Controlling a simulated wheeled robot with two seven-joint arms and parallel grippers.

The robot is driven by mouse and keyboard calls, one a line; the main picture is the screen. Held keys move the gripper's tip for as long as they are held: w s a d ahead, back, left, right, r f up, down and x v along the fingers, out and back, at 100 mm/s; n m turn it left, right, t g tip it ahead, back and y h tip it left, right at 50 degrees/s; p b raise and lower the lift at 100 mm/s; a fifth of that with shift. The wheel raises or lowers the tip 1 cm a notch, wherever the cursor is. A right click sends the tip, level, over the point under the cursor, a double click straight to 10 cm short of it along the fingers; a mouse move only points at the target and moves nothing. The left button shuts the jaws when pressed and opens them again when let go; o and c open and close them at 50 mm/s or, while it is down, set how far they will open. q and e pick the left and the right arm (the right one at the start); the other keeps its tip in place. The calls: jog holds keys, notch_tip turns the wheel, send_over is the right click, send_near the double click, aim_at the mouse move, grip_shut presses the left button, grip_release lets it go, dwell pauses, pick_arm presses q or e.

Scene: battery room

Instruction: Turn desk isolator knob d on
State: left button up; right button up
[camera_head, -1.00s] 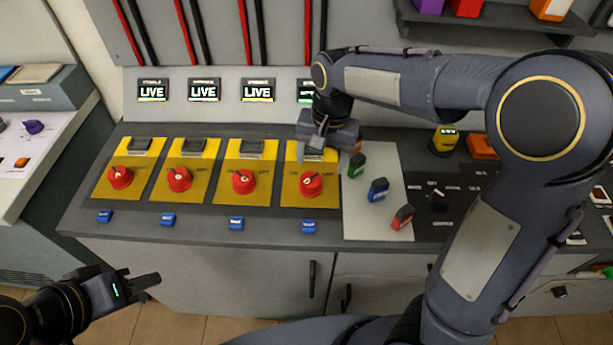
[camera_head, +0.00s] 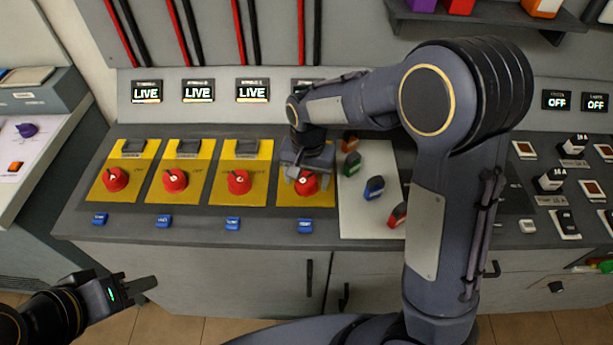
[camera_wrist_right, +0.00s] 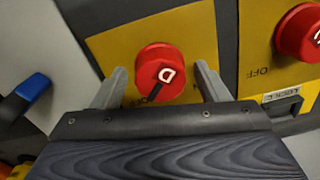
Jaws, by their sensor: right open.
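Knob d (camera_head: 306,184) is a red round knob on the rightmost yellow plate (camera_head: 290,200) of the desk. The fingers are open, with a gap on each side of the knob. In the head view my right gripper (camera_head: 305,170) is over the knob from behind and partly hides it. My left gripper (camera_head: 140,287) is low at the left, in front of the desk and away from the knobs; its finger opening is unclear.
Three more red knobs stand to the left, one being knob c (camera_head: 238,182). Blue tags (camera_head: 305,226) line the front edge. Green, blue (camera_head: 374,187) and red levers stand on a pale panel to the right. Displays (camera_head: 252,91) reading LIVE sit behind.

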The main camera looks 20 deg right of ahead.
jog(key=shift+c, duration=0.2)
jog(key=c, duration=1)
jog(key=shift+o, duration=0.2)
jog(key=shift+n, duration=0.3)
jog(key=n, duration=0.8)
jog(key=shift+n, duration=0.4)
jog(key=n, duration=0.4)
jog(key=shift+n+p, duration=0.3)
jog(key=shift+w+n+g, duration=0.1)
jog(key=shift+n+g, duration=0.2)
jog(key=shift+n, duration=1.6)
